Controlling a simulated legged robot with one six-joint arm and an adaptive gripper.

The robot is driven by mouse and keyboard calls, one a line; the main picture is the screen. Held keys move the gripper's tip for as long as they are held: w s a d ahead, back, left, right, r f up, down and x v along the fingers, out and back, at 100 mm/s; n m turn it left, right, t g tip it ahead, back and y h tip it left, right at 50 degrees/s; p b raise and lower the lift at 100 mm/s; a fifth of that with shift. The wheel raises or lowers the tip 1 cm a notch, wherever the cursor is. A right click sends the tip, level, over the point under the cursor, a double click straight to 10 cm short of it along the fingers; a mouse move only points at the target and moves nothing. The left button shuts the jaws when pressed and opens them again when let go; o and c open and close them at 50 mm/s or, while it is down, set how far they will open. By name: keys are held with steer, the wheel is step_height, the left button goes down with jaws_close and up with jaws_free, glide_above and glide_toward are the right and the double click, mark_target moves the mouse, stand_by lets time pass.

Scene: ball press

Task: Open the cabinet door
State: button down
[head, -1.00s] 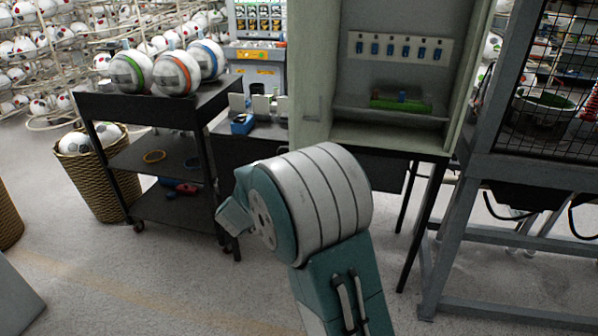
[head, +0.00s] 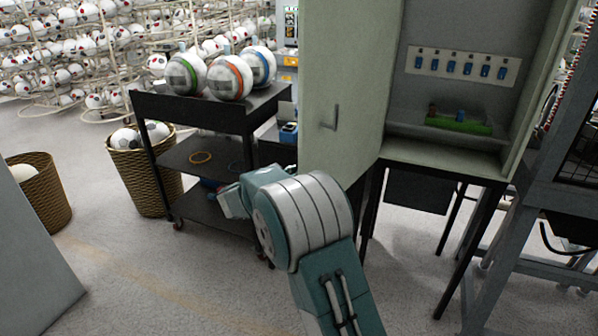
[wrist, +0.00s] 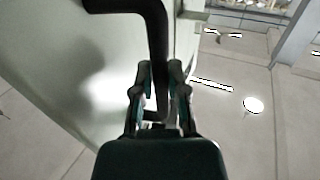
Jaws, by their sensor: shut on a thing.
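The cabinet (head: 435,160) stands right of centre in the head view, with its inside showing. The pale door surface (wrist: 60,60) fills the left of that view. My gripper's fingers are hidden in the head view; my arm is in front of the door's lower part.
Inside the cabinet are a row of blue switches (head: 470,67) and a green item (head: 458,124). A black cart (head: 190,108) with several balls stands left of the door, close to it. Baskets (head: 145,172) stand further left. Grey floor lies open at the front left.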

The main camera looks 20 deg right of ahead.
steer(key=shift+r, duration=0.1)
steer(key=c, duration=0.6)
jaws_free()
steer(key=shift+c, duration=0.2)
steer(key=shift+a, duration=0.1)
steer(key=v, duration=1.2)
